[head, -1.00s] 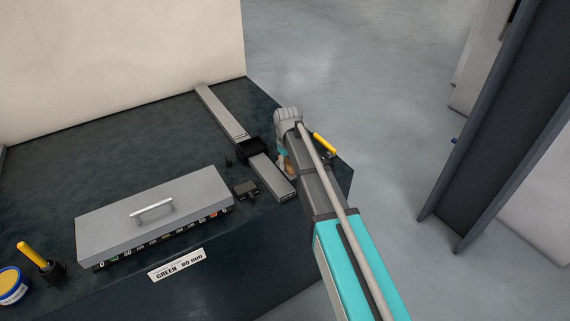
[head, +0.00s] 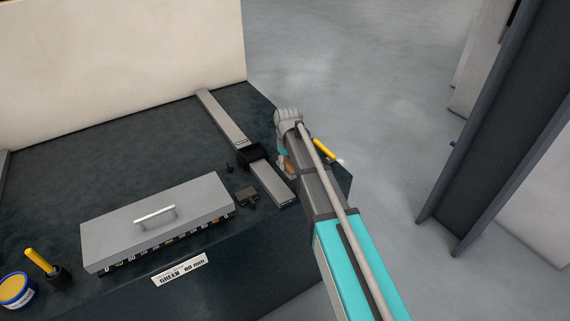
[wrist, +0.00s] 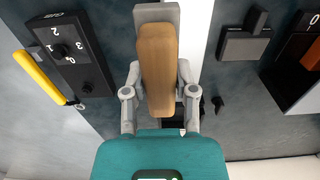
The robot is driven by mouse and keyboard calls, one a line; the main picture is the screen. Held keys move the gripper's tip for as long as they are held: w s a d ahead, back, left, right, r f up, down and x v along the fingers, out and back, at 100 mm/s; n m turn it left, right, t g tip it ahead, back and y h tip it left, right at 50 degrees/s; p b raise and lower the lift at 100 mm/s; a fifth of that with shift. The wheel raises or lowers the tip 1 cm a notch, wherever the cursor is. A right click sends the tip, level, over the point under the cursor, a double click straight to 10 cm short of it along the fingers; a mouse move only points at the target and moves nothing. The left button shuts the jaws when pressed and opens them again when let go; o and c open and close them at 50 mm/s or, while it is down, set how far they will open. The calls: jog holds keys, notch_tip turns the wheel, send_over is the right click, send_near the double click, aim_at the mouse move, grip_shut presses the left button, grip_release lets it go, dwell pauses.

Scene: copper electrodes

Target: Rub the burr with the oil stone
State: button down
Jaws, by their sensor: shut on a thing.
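In the wrist view, my gripper (wrist: 158,80) is shut on the oil stone (wrist: 157,14), a grey block with a tan wooden back. The stone points away from the camera, along the left edge of a pale metal bar (wrist: 200,35). I cannot tell whether it touches the bar. In the head view, the long grey bar (head: 222,118) lies on the dark bench and runs through a black clamp (head: 252,153). My gripper (head: 284,158) is right of the bar's near end, mostly hidden by my arm. I cannot make out the burr.
A grey lidded case (head: 115,232) stands on the bench (head: 90,170) at left, with a yellow-handled tool (head: 38,260) and a tin (head: 14,290) beside it. A small black block (head: 246,197) sits left of the bar.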

jog(key=shift+r+p, duration=0.4)
jog(key=shift+r, duration=0.3)
jog(key=shift+f, duration=0.15)
